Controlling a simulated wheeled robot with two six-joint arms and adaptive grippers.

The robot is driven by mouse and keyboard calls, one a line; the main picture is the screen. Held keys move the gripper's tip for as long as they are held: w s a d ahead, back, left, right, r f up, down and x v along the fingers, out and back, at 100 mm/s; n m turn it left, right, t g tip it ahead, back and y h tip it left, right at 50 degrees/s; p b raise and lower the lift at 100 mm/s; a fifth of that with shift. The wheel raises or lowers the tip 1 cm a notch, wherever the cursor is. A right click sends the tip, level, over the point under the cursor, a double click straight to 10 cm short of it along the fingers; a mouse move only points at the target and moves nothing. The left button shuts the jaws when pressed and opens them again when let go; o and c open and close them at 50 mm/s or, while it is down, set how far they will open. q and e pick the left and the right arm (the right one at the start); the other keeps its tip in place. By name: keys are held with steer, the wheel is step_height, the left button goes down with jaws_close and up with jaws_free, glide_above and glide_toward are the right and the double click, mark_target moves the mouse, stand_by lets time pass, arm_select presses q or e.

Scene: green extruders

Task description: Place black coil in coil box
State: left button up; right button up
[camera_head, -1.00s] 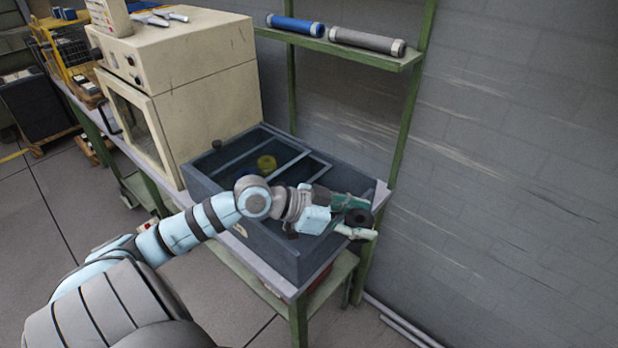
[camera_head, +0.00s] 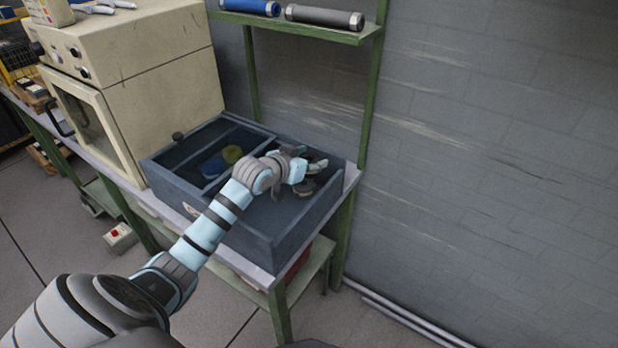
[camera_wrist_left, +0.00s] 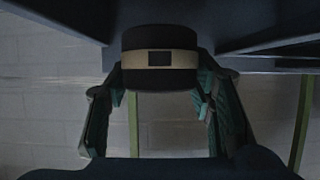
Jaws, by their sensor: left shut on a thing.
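The coil box (camera_head: 275,238) is a dark blue-grey open box with compartments, standing on the bench. My left gripper (camera_head: 314,174) is over the large right-hand compartment, near its back right wall. It is shut on the black coil (camera_head: 307,187), which shows only partly beneath the fingers. In the left wrist view, the black coil (camera_wrist_left: 160,40) has a beige band with a dark label and sits between the two green fingers. Box walls (camera_wrist_left: 265,35) show beside it there. I cannot tell whether the coil touches the box floor. My right gripper is not in view.
A beige oven (camera_head: 150,75) stands left of the box. A green-framed shelf (camera_head: 300,30) holding blue and grey rolls is above, against the grey wall.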

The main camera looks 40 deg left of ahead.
mark_target(310, 186)
arm_select(q)
step_height(310, 186, down, 4)
steer(key=shift+f+b, duration=0.2)
steer(key=shift+b, duration=0.25)
steer(key=shift+d+f, duration=0.1)
steer(key=shift+f, duration=0.4)
steer(key=o, duration=0.9)
steer(key=shift+r, duration=0.4)
steer(key=p+v, duration=0.2)
steer(key=v, duration=0.5)
steer(key=shift+s+r, duration=0.2)
steer(key=shift+s, duration=0.05)
